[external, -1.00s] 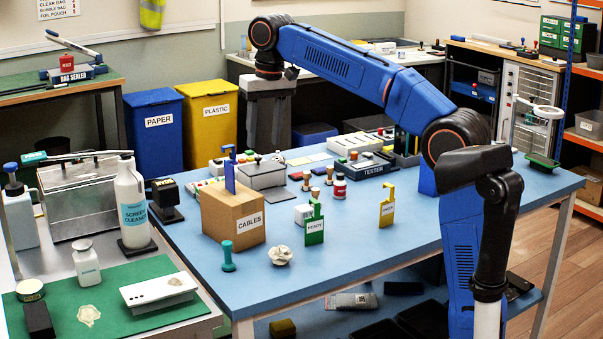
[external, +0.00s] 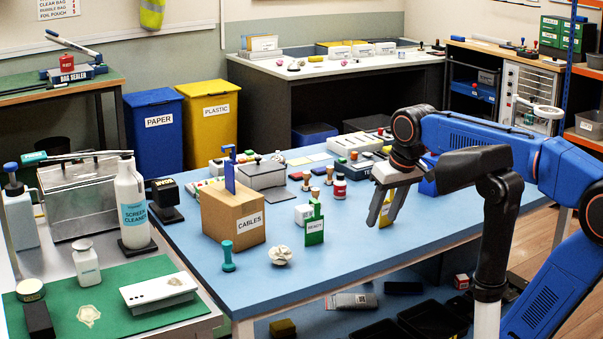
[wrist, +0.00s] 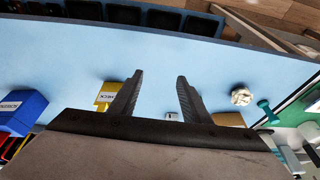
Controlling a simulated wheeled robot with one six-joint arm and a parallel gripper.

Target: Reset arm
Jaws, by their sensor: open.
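My gripper (external: 390,222) is open and empty. It points down above the right part of the blue table (external: 340,262), in front of the yellow sign (external: 385,222), which it partly hides. The yellow sign (wrist: 106,92) is just left of the left finger there. My blue arm reaches in from the right side of the external view.
A cardboard CABLES box (external: 235,212), a green READY sign (external: 314,224), a crumpled white ball (external: 280,255) and a teal peg (external: 228,258) stand left of my gripper. The front middle of the table is clear. Dark trays (external: 432,318) sit below.

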